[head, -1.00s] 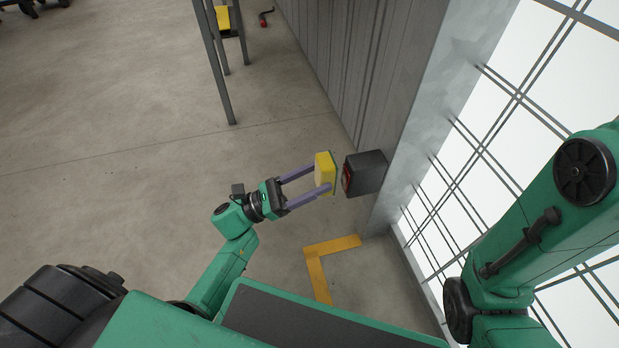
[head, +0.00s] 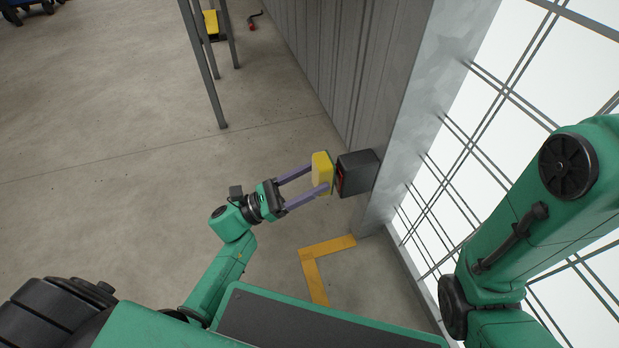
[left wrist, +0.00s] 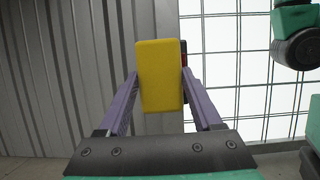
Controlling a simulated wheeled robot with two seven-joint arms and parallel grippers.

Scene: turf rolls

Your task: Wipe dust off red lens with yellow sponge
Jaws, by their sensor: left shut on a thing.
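My left gripper (head: 306,182) is shut on the yellow sponge (head: 320,168), which sits upright between its purple fingers. The sponge also fills the middle of the left wrist view (left wrist: 160,76). The dark box (head: 359,172) on the wall post carries the red lens (head: 340,180) on its left face. The sponge is just left of the lens, very close to it; I cannot tell whether they touch. In the left wrist view the sponge hides nearly all of the box. Dust on the lens is too small to tell. My right gripper is not in view.
A corrugated grey wall (head: 345,70) and a metal post stand beside the box, with a wire mesh panel (head: 480,130) to the right. A yellow corner mark (head: 316,265) is on the floor. A grey-legged stand (head: 205,70) is farther back.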

